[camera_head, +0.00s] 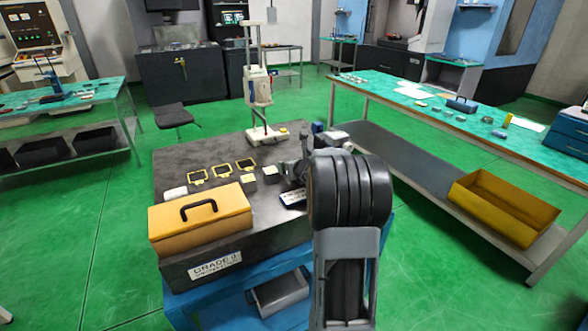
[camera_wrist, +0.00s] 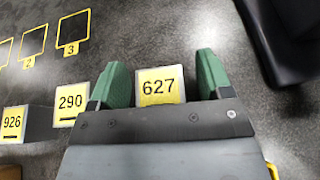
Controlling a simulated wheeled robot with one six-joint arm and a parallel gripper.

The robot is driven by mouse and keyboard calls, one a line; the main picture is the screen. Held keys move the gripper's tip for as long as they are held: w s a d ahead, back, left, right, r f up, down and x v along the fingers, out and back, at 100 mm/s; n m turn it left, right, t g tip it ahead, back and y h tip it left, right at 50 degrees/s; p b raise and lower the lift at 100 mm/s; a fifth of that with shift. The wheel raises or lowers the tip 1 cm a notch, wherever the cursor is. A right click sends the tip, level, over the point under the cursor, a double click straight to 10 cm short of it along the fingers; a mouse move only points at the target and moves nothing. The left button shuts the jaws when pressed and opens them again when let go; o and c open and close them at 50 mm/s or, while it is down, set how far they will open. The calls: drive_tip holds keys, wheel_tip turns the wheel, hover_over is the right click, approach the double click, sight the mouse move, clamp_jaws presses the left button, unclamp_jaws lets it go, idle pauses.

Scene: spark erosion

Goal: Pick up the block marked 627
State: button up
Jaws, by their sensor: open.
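The block marked 627 (camera_wrist: 158,86) shows its yellow label face in the wrist view, between the two green fingers of my gripper (camera_wrist: 161,72). The fingers are open, with a gap visible to the right of the block. On the left the block is close to the finger; I cannot tell whether they touch. Its lower part is hidden behind the gripper body. The block marked 290 (camera_wrist: 70,103) stands just outside the left finger, and the block marked 926 (camera_wrist: 13,124) is farther left. In the head view my arm hides the 627 block.
Yellow-framed squares (camera_head: 222,171) lie on the dark granite table (camera_head: 180,155). A yellow case (camera_head: 200,222) stands at its front left, and a height stand (camera_head: 258,90) at the back. A dark object (camera_wrist: 290,35) is right of my gripper.

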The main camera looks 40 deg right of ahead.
drive_tip(key=c, duration=1)
drive_tip(key=shift+c, duration=0.5)
drive_tip(key=shift+r, duration=0.15)
